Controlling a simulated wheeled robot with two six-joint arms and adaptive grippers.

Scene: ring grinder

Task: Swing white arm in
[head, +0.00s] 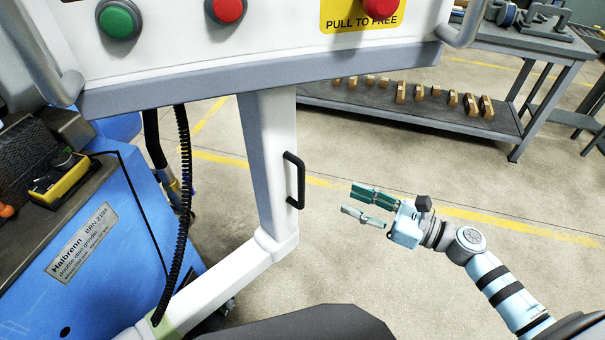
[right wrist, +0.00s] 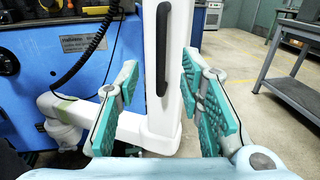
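The white arm (head: 268,165) hangs from under the control panel (head: 280,50) as an upright post. It bends at the bottom into a lower link (head: 215,282) running left toward the blue machine. A black handle (head: 296,180) is fixed on the post's right side. My right gripper (head: 352,201) is open and empty, to the right of the handle and apart from it, fingers pointing left toward it. In the right wrist view the handle (right wrist: 163,48) and post (right wrist: 181,60) appear between the spread green finger pads (right wrist: 160,78). My left gripper is not in view.
The blue grinder (head: 120,225) stands at the left, with a coiled black cable (head: 185,160) beside the post. A grey bench (head: 425,118) with several small brown blocks stands behind. The floor around my right gripper is clear.

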